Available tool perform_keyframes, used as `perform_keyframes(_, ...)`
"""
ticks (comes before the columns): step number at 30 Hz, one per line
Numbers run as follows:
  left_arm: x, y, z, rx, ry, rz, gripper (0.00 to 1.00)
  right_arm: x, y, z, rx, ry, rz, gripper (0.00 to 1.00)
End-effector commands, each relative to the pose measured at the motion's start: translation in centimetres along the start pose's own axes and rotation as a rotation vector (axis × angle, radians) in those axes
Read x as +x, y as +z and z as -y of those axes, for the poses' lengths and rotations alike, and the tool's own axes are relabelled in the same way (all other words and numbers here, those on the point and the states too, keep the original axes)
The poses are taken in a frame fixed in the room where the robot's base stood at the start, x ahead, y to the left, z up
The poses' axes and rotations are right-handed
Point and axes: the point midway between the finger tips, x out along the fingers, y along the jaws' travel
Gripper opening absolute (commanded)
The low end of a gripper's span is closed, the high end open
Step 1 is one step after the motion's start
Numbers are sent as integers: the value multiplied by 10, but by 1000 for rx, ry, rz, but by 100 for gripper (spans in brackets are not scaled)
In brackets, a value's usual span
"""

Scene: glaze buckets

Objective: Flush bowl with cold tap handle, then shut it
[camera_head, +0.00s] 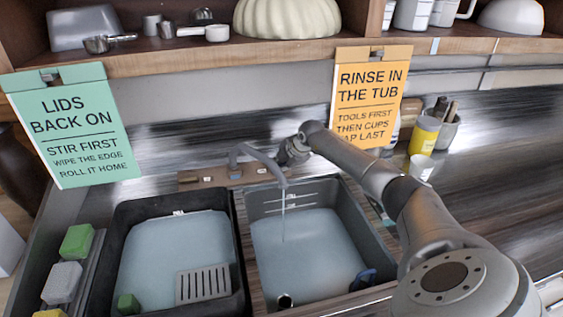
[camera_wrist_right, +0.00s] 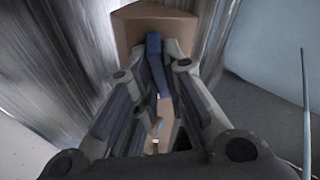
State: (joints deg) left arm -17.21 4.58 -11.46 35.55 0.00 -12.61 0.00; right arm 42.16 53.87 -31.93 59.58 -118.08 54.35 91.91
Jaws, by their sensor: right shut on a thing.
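The faucet (camera_head: 255,152) arches over the right sink bowl (camera_head: 248,205), and a thin stream of water (camera_head: 284,222) falls from its spout into that bowl. The stream also shows at the right of the wrist view (camera_wrist_right: 305,110). My right gripper (camera_head: 290,150) reaches the base of the tap from the right. In the wrist view my right gripper (camera_wrist_right: 162,62) is shut on the blue tap handle (camera_wrist_right: 154,45), which stands in front of a tan block (camera_wrist_right: 130,30). My arm hides part of the tap's right side. My left gripper is out of view.
The left basin (camera_head: 118,232) holds bluish water and a grey slotted plate (camera_head: 203,284). Sponges (camera_head: 77,241) line the left edge. A yellow container (camera_head: 424,135) and a white cup (camera_head: 421,168) stand at right. A shelf (camera_head: 180,62) and hanging signs (camera_head: 368,95) overhang the back.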

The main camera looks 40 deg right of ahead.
Motion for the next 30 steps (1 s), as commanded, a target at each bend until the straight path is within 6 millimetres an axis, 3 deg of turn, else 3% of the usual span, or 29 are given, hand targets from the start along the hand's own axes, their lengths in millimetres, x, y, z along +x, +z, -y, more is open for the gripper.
perform_keyframes(12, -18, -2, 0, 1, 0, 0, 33, -1, 0, 1, 209, 51, 1, 0)
perform_keyframes(30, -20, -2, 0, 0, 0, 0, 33, 0, 0, 2, 251, 61, 1, 0)
